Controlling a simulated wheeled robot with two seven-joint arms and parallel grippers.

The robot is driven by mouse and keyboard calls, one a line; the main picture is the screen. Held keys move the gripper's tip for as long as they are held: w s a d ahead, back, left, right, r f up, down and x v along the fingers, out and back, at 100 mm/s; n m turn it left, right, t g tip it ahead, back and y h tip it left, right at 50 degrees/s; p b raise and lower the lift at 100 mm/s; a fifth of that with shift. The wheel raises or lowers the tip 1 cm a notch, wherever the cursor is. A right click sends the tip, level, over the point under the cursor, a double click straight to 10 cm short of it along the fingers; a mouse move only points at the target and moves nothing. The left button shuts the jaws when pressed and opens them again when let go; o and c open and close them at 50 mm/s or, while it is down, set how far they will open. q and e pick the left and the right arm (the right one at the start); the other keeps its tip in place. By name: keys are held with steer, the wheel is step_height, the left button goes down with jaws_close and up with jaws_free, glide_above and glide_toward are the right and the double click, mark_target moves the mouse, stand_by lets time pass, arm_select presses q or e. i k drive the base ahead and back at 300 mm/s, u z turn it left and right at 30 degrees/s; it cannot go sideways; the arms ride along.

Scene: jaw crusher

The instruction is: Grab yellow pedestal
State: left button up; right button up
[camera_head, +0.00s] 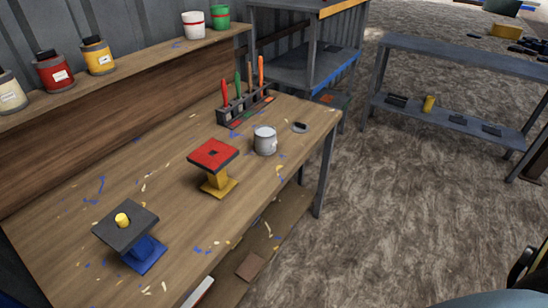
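The yellow pedestal (217,185) stands upright on the wooden workbench (165,185), near its front edge. A red square plate (205,150) with a small dark mark or hole at its middle sits on top and hides the pedestal's upper part. A similar blue pedestal (145,255) stands nearer, to the left, under a dark grey square plate (118,232) with a yellow peg (122,220) on it. Neither of my grippers shows in this view.
A grey can (265,141) stands just right of the red plate, with a holder of upright tools (240,108) behind. Paint jars line the back shelf (130,75). A metal rack (455,60) stands at right. Open floor (410,190) lies right of the bench.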

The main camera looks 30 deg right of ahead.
mark_target(212, 156)
steer(key=u, duration=0.05)
steer(key=k, duration=1.05)
steer(key=z, duration=0.4)
steer(key=i, duration=1.5)
steer(key=u, duration=0.6)
